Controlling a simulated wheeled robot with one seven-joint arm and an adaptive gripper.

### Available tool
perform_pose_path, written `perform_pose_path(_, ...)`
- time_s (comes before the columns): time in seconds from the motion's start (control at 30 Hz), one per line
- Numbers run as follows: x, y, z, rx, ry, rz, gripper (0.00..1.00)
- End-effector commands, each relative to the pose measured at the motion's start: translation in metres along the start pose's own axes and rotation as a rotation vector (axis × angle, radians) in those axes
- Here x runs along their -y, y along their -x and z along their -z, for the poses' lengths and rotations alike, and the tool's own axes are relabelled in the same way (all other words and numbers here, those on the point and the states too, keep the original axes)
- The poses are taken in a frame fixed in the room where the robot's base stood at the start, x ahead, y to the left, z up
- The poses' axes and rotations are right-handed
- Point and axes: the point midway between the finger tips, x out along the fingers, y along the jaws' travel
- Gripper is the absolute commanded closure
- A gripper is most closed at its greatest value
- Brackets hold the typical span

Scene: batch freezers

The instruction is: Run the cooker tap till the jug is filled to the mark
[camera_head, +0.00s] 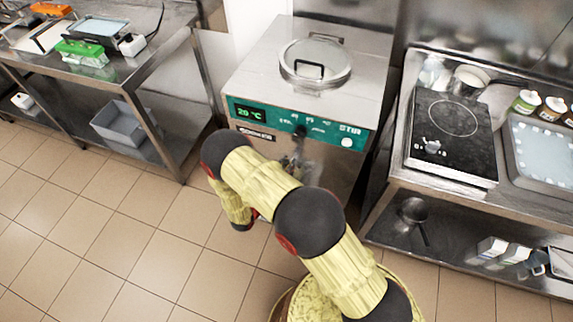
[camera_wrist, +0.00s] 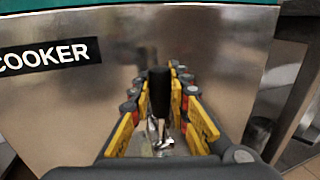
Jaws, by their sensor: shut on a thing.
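The cooker (camera_head: 315,75) is a steel cabinet with a round lid and a green panel reading 20 °C. It also shows in the wrist view (camera_wrist: 215,45). Its tap has a black handle (camera_wrist: 159,88) above a shiny metal body (camera_wrist: 158,135), low on the steel front. My gripper (camera_wrist: 176,95) is shut on the tap handle, its yellow-padded fingers on either side. In the head view my gripper (camera_head: 290,165) is small and partly hidden by my arm at the cooker front. I cannot make out the jug, its mark or any liquid stream under the tap.
A steel bench with a black hob (camera_head: 452,135) stands right of the cooker. Its lower shelf holds a metal pan (camera_head: 413,210) and several cartons. The tiled floor is clear at left.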

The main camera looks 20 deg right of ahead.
Motion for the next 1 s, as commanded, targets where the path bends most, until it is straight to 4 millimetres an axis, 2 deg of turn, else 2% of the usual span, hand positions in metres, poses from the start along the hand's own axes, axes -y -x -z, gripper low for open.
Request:
perform_pose_path(0.1, 0.001, 0.006, 0.006, 0.058, -0.014, 0.0, 1.0)
perform_pose_path(0.4, 0.005, 0.022, 0.006, 0.222, -0.06, 0.0, 1.0)
perform_pose_path(0.77, 0.006, 0.025, 0.003, 0.243, -0.066, -0.001, 1.0)
perform_pose_path(0.8, 0.006, 0.025, 0.003, 0.243, -0.066, -0.001, 0.82)
perform_pose_path(1.0, 0.006, 0.025, 0.003, 0.242, -0.065, -0.001, 0.7)
